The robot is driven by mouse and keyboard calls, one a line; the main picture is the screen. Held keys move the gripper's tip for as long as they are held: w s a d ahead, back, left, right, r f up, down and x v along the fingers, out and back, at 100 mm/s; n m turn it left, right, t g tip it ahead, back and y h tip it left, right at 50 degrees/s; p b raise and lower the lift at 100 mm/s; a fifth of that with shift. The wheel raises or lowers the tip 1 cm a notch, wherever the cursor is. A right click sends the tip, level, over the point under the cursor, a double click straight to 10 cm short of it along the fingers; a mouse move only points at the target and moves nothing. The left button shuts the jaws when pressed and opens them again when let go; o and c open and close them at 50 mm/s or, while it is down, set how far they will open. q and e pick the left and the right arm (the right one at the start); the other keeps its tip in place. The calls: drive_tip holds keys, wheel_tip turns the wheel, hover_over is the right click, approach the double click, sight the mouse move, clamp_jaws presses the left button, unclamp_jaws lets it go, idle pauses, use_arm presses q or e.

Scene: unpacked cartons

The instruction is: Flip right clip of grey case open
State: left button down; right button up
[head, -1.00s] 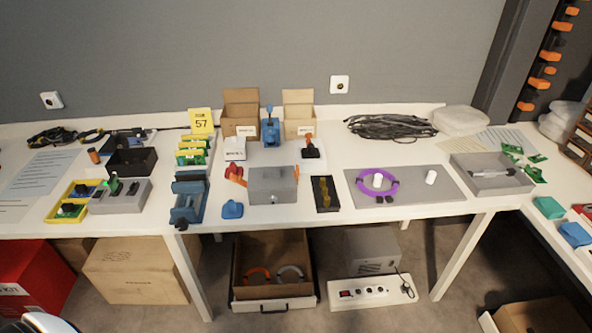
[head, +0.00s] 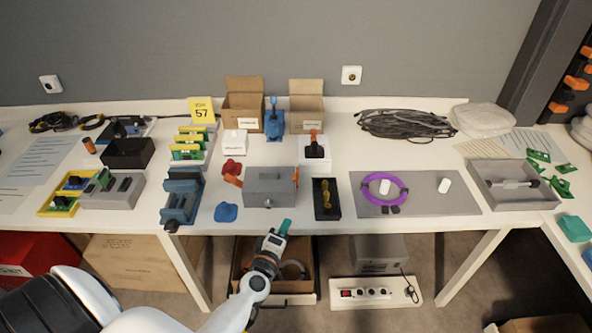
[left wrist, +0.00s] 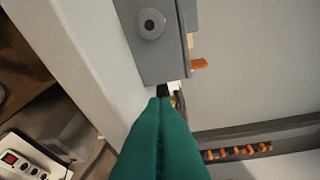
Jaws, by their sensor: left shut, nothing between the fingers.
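The grey case (head: 270,186) stands closed near the front edge of the white table. An orange clip (head: 296,177) shows at its right side, and an orange piece (head: 233,180) sits at its left side. My left gripper (head: 286,224), with green fingers, is shut and empty, in front of and below the case's right front corner. In the left wrist view, the shut green fingertips (left wrist: 161,99) lie just below the case (left wrist: 155,42), which has a round knob (left wrist: 150,24) on its front. An orange part (left wrist: 198,64) juts from its side. My right gripper is not in view.
A black tray (head: 327,211) with yellow parts stands close to the right of the case. A blue piece (head: 226,212) lies at its left. Behind are a white box (head: 235,143) and an orange-handled black tool (head: 314,148). A grey mat (head: 430,200) lies farther right.

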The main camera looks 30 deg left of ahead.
sight(288, 185)
use_arm(q)
drive_tip(key=a+r+n, duration=0.1)
drive_tip(key=r, duration=0.1)
drive_tip(key=w+r+n+y, duration=0.1)
drive_tip(key=r, duration=0.1)
drive_tip(key=a+r+n+y, duration=0.1)
drive_tip(key=shift+w+a+r+n+t, duration=0.25)
drive_tip(key=shift+a+r+n+t, duration=0.1)
drive_tip(key=shift+r+n+t, duration=0.05)
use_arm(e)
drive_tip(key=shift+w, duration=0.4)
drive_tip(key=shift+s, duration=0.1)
use_arm(q)
drive_tip(key=x, duration=1)
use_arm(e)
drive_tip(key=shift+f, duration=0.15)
